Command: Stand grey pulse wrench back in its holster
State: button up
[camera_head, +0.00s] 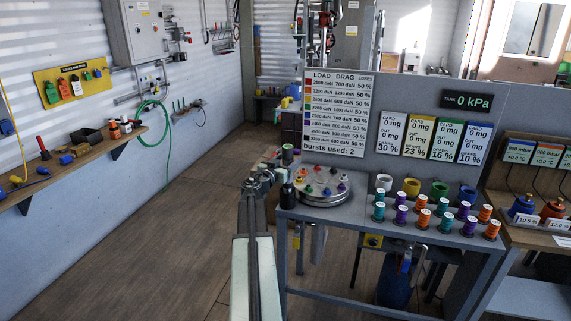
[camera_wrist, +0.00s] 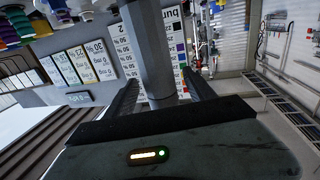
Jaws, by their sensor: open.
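In the wrist view my gripper (camera_wrist: 163,92) has its two dark fingers apart. A grey six-sided bar (camera_wrist: 150,45) stands between them, with a gap visible on each side; it looks like part of the grey pulse wrench, but I cannot be sure. In the head view my gripper (camera_head: 264,178) is at the left end of the grey bench, and the wrench cannot be made out clearly there. A black cylinder (camera_head: 287,196) at the bench's left corner is close to my gripper; I cannot tell whether it is the holster.
The grey bench (camera_head: 390,222) holds a round plate with coloured knobs (camera_head: 322,187), several coloured spools (camera_head: 447,222) and cups. A panel with a chart (camera_head: 338,115) rises behind. A wooden wall shelf (camera_head: 80,160) is at left. The floor (camera_head: 165,235) between is clear.

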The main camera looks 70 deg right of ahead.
jog(key=w+a, duration=0.1)
jog(key=a, duration=0.6)
jog(key=shift+a, duration=0.35)
